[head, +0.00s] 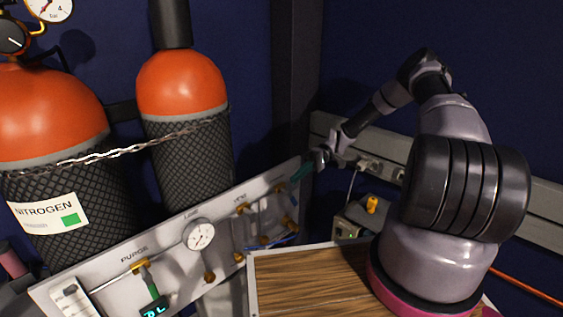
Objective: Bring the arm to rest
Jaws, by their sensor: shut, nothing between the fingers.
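My arm rises from the right of the wooden top and bends over toward the back. My gripper (319,160) is at its far end, near the upper right corner of the metal gas panel (180,275). It is small and dark here, shut, with nothing seen in it. A gauge (200,235) and several brass fittings are on the panel, with the labels PURGE, LINE and VENT.
Two orange-topped cylinders, one labelled nitrogen (48,115) and one beside it (182,85), stand behind a chain (110,154) at left. A grey wall rail (535,200) runs behind my arm. A box with a yellow knob (372,205) is below the gripper. The wooden top (310,285) is clear.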

